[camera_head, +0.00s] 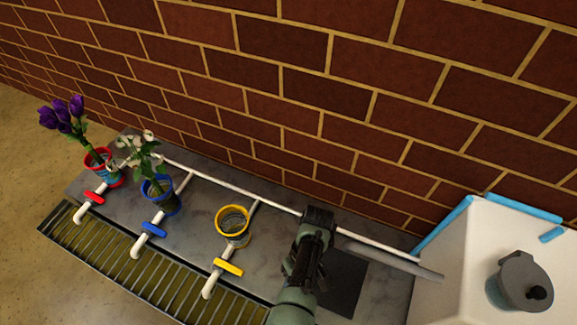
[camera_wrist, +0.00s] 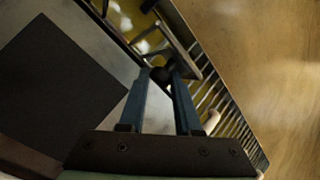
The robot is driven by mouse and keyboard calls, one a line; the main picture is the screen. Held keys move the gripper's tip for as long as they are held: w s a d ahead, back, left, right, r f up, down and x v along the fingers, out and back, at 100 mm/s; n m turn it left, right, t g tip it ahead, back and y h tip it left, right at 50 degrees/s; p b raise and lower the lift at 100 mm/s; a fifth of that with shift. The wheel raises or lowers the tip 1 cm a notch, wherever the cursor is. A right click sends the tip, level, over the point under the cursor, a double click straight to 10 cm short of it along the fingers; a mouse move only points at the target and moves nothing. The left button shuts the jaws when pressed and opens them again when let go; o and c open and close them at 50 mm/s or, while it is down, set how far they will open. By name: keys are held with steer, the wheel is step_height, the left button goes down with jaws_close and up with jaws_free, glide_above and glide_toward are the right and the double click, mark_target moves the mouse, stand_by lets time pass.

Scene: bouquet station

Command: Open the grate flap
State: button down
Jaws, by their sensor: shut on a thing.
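The slatted metal grate (camera_head: 150,270) runs along the front of the grey counter. In the wrist view, its slats (camera_wrist: 222,100) run beside my gripper. My gripper (camera_wrist: 163,78) has its two blue fingers closed on a dark round knob (camera_wrist: 158,74) at the grate flap (camera_wrist: 183,48). The flap's grey frame looks tilted against the grate, with a yellowish opening (camera_wrist: 150,38) beside it; how far it is raised I cannot tell. In the head view, my arm hides the flap and my fingertips.
Red (camera_head: 102,166), blue (camera_head: 160,195) and yellow (camera_head: 233,225) rimmed pots stand by white pipes with taps on the counter (camera_head: 190,235). Flowers fill the first two. A dark square mat (camera_head: 345,284) lies right of my arm. A white block (camera_head: 470,255) holds a grey lidded pot (camera_head: 520,283).

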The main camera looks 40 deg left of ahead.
steer(key=shift+w+d+f+g+b, duration=0.2)
steer(key=shift+w+f+g+b, duration=0.15)
steer(key=shift+g+b, duration=0.35)
steer(key=shift+s, duration=0.1)
steer(key=shift+s+h, duration=0.1)
steer(key=shift+h, duration=0.2)
steer(key=c, duration=0.6)
jaws_free()
steer(key=shift+d, duration=0.1)
steer(key=shift+r, duration=0.1)
steer(key=p+v, duration=0.1)
steer(key=v, duration=1.2)
